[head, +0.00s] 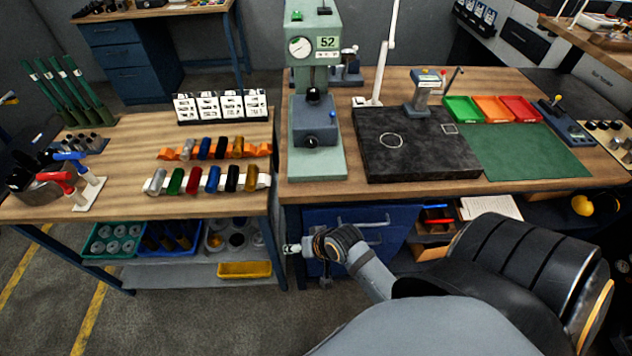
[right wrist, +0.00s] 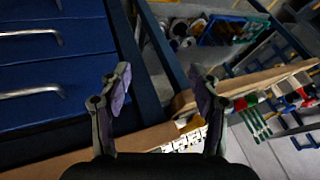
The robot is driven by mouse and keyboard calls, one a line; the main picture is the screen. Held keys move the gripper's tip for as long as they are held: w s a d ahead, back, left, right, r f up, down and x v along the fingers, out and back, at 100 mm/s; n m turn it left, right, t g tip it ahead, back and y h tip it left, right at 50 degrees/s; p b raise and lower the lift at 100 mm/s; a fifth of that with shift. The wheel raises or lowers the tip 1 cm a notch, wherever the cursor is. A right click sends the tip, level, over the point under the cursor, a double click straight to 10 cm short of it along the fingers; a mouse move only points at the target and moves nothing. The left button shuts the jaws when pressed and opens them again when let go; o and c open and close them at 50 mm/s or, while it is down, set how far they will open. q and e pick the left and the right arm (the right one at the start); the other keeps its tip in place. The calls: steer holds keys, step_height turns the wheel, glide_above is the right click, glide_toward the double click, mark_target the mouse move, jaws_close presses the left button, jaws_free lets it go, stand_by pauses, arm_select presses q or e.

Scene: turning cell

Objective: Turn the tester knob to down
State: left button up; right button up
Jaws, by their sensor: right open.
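The grey-green tester (head: 330,165) stands upright on the wooden bench, with a round dial and a display reading 52 at its top. A dark round knob (head: 311,141) sits on the front of its lower block; its pointing direction is too small to tell. My right gripper (head: 288,248) is below the bench top's front edge, in front of the blue drawers, apart from the tester. In the right wrist view, the right gripper (right wrist: 162,88) is open with nothing between its fingers. The tester is not clear in that view. My left gripper is not in view.
Blue drawers (head: 350,220) with metal handles stand under the bench. A black slab (head: 420,165) lies right of the tester, beside a green mat (head: 530,160). A rack of coloured cylinders (head: 208,182) is on the left table. A narrow gap separates the two tables.

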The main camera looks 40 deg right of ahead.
step_height(320, 180, down, 5)
steer(key=s+d+n+g+h, duration=0.1)
steer(key=s+d+n, duration=0.1)
steer(key=s, duration=0.1)
steer(key=shift+d+r+g, duration=0.2)
steer(key=shift+d+g, duration=0.1)
steer(key=shift+d, duration=0.1)
steer(key=s+d+f+n+g+h, duration=0.15)
steer(key=s+f, duration=0.25)
steer(key=f, duration=0.6)
steer(key=s+d+f+m, duration=0.1)
steer(key=s+d+f, duration=0.15)
steer(key=f, duration=0.65)
steer(key=s+d+f+n+g, duration=0.1)
steer(key=s+f, duration=0.5)
steer(key=s, duration=0.3)
steer(key=s+d+f+n+g, duration=0.1)
steer(key=s+f, duration=0.5)
steer(key=s, duration=0.4)
steer(key=shift+f, duration=0.4)
steer(key=shift+s, duration=0.1)
